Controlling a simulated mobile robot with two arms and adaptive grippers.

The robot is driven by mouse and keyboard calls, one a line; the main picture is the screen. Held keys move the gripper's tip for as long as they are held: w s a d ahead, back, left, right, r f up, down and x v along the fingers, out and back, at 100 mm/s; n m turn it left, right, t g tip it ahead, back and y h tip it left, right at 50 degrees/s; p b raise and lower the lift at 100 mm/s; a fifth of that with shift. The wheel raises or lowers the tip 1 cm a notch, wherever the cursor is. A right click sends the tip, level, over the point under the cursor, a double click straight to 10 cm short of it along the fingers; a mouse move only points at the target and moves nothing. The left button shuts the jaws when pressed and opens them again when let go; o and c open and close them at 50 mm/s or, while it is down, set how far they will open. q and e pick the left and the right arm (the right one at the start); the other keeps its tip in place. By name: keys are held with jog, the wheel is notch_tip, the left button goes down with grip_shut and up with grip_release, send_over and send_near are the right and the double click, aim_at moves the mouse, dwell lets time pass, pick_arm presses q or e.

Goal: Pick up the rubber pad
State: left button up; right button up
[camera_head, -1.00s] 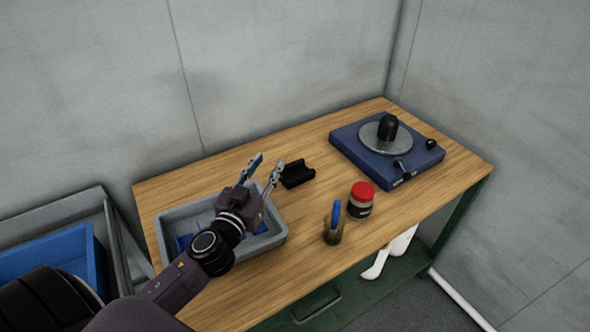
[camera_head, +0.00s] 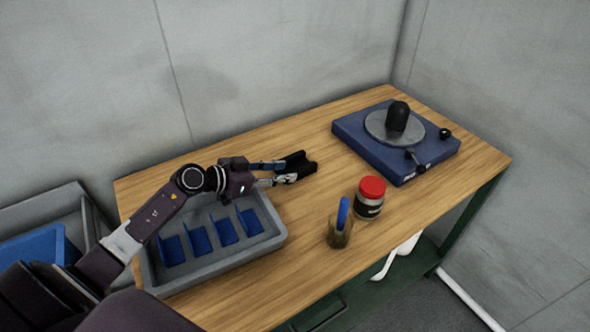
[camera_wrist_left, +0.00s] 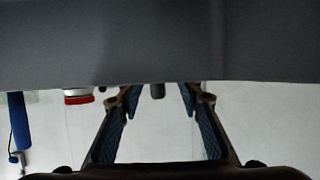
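A black block with a channel along it (camera_head: 302,164), which I take to be the rubber pad, lies on the wooden table toward the back. My left gripper (camera_head: 285,172) is level and points right at the block. Its fingertips overlap the block's left side in the head view; I cannot tell whether they touch it. In the left wrist view the two fingers (camera_wrist_left: 159,92) stand apart, with no held thing visible between them. A dark grey surface fills the top of that view, and I cannot make out the pad there. My right gripper is not in view.
A grey tray (camera_head: 277,237) with several blue dividers is below my left forearm. A red-lidded jar (camera_head: 370,200) and a blue-handled tool in a holder (camera_head: 339,233) stand front right of the block. A blue turntable device (camera_head: 390,160) is at back right. Bare table (camera_head: 250,295) lies in front.

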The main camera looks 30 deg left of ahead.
aim_at(298, 170)
pick_arm(q)
jog(key=x, duration=0.6)
jog(key=shift+a+f, duration=0.2)
jog(key=shift+f, duration=0.05)
jog(key=shift+r, duration=0.1)
jog(key=shift+c, duration=1.4)
grip_shut()
